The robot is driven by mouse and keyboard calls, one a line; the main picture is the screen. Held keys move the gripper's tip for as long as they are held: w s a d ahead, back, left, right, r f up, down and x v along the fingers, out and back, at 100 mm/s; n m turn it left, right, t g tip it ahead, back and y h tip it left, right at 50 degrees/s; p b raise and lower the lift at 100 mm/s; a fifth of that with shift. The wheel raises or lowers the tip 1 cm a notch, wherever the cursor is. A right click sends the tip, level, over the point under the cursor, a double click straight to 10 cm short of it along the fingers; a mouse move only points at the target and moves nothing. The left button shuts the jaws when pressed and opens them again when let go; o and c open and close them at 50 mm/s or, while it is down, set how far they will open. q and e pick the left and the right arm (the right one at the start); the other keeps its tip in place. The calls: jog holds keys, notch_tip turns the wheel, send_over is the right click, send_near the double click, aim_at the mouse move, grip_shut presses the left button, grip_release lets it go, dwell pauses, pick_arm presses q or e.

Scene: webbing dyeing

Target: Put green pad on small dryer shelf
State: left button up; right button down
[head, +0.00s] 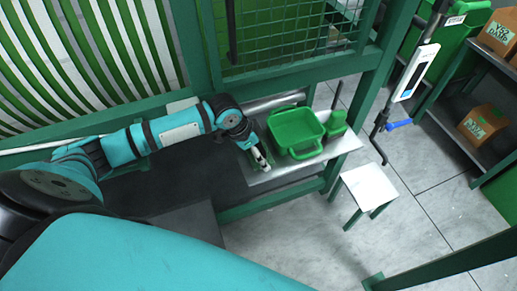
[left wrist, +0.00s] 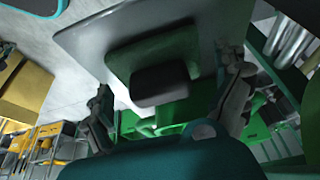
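A green pad (left wrist: 125,58) with a dark grey block (left wrist: 160,86) on it shows in the left wrist view, over a flat grey plate (left wrist: 85,35). My left gripper (left wrist: 170,97) has its fingers wide apart, one on each side of the block, with gaps visible. In the head view my left gripper (head: 262,160) is low over the left end of a metal shelf (head: 342,145), beside a green tray (head: 296,131). The pad is mostly hidden there by the gripper. I cannot tell which surface is the small dryer shelf. My right gripper is not in view.
A green bottle (head: 336,122) stands right of the tray. A small white-topped stand (head: 370,188) is on the floor to the right. A green mesh frame (head: 290,45) rises behind the shelf. Boxes (head: 482,124) sit on a rack at the far right.

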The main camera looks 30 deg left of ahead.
pick_arm(q)
jog(key=shift+r, duration=0.1)
jog(key=b+v, duration=0.1)
jog(key=v, duration=1.1)
